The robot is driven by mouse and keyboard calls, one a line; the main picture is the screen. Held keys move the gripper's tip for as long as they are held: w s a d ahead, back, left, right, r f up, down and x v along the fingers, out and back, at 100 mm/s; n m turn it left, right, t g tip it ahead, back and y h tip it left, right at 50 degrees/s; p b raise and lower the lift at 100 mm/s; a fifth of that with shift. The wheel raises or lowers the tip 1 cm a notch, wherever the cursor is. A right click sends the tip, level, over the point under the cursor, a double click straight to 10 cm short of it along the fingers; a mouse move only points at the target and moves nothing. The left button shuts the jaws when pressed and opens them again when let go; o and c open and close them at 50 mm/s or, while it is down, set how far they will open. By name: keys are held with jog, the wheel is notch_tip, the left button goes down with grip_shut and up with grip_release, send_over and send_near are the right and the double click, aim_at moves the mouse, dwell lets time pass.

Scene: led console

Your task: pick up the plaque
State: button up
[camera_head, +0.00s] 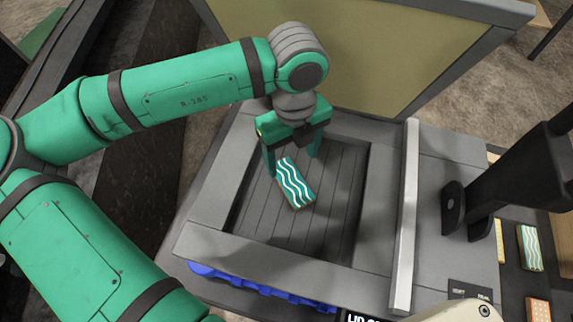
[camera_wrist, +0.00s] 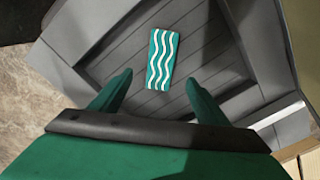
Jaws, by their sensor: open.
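A teal plaque with white wavy stripes (camera_head: 294,184) lies on the slatted floor of a grey recessed tray (camera_head: 215,240). In the wrist view the plaque (camera_wrist: 161,59) lies beyond the fingertips, roughly centred between them. My gripper (camera_head: 291,168) is open and empty, above the far end of the plaque in the head view. Its two teal fingers also show in the wrist view (camera_wrist: 158,80), one on each side below the plaque. I cannot tell the exact height of the fingers over the tray floor.
A raised tan panel (camera_head: 365,50) stands behind the tray. A pale metal bar (camera_head: 404,215) runs along the tray's right side. A black fixture (camera_head: 500,180) stands farther right, near another wavy-striped teal piece (camera_head: 530,248) and an orange piece (camera_head: 538,309). Blue material (camera_head: 255,285) shows under the front edge.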

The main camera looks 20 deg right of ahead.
aim_at(292, 181)
notch_tip(292, 181, down, 10)
jog(key=shift+w+f, duration=0.1)
jog(key=shift+f, duration=0.1)
dwell(0.4)
jog(key=c, duration=1.3)
jog(key=shift+r, duration=0.2)
